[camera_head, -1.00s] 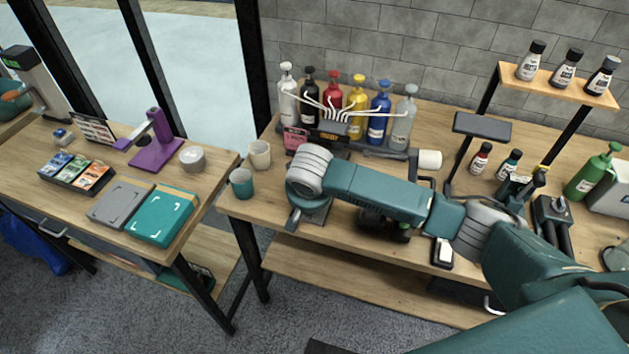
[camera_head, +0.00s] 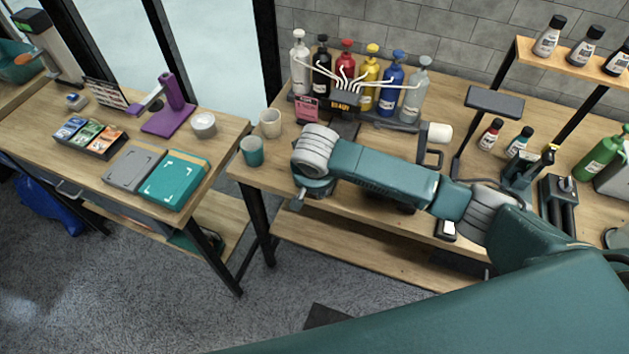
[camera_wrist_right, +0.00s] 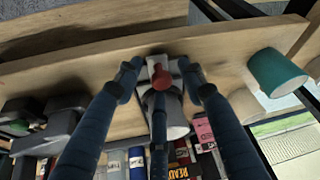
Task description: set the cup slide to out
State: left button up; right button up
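In the right wrist view a red knob (camera_wrist_right: 163,83) stands on a pale grey bracket near the table's front edge; I take it to be the cup slide's handle. A silvery round piece (camera_wrist_right: 174,118) sits just behind it. My right gripper (camera_wrist_right: 160,72) is open, its fingertips on either side of the knob with visible gaps. In the head view my right arm reaches in from the right and its wrist hides the knob and most of the gripper. The dispenser with the READY sign (camera_head: 345,103) stands just behind the wrist. My left gripper is not in view.
A teal mug (camera_head: 252,151) and a cream mug (camera_head: 271,123) stand left of my right wrist; the teal one also shows in the wrist view (camera_wrist_right: 275,72). Several pump bottles (camera_head: 389,85) line the back. A side table (camera_head: 225,137) with boxes is at left.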

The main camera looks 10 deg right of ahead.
jog(key=shift+r, duration=0.1)
jog(key=shift+r, duration=0.3)
jog(key=v, duration=1.1)
jog(key=shift+s, duration=0.2)
